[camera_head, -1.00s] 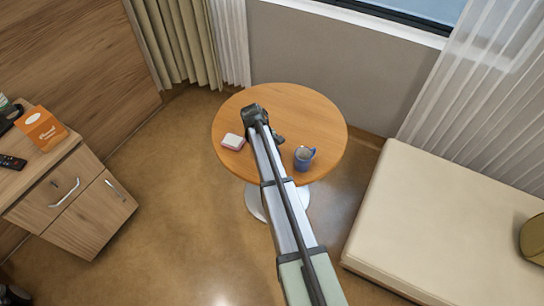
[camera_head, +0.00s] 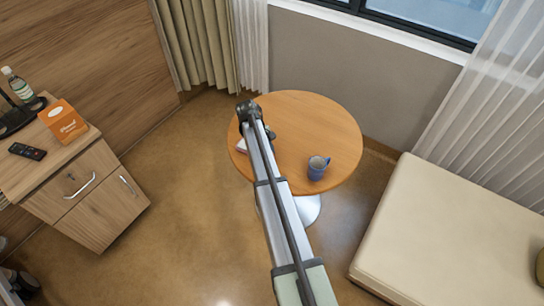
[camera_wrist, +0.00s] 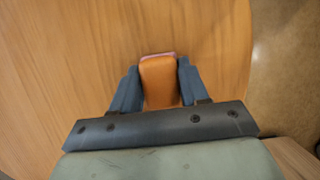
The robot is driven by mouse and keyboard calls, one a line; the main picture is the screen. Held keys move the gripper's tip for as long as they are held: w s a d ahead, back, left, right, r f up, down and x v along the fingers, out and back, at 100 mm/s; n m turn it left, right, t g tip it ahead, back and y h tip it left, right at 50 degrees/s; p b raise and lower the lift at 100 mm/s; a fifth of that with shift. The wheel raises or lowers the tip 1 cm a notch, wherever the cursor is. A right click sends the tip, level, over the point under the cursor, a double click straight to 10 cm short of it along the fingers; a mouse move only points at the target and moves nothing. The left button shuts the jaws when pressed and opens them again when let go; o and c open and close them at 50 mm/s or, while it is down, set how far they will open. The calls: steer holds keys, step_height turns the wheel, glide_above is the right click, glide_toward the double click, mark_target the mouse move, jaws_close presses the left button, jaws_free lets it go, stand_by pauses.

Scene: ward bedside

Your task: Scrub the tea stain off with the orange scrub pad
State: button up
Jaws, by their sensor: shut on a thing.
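My gripper (camera_wrist: 160,88) is shut on the orange scrub pad (camera_wrist: 160,82), which sits between its two blue-grey fingers in the wrist view. A thin pink edge (camera_wrist: 158,55) shows just beyond the pad; I cannot tell whether it belongs to the pad or to another thing. The pad is over the round wooden table (camera_head: 325,125); whether it touches the top is unclear. In the head view my arm hides the pad and most of the gripper. No tea stain is visible; it may be hidden under the pad or arm.
A blue mug (camera_head: 317,168) stands on the table right of my arm. A pink-and-white block (camera_head: 241,146) lies at the table's left, partly behind my arm. A bedside cabinet (camera_head: 95,200) is at left, a cream couch (camera_head: 450,235) at right.

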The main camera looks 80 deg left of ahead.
mark_target(294, 170)
steer(key=shift+s+a, duration=0.4)
steer(key=shift+a, duration=0.05)
steer(key=shift+w+a, duration=0.15)
steer(key=shift+a, duration=0.05)
steer(key=shift+w, duration=0.6)
steer(key=shift+w+d, duration=3.7)
steer(key=shift+d, duration=0.15)
steer(key=shift+s+a, duration=3.95)
steer(key=shift+a, duration=0.15)
steer(key=shift+r, duration=4.1)
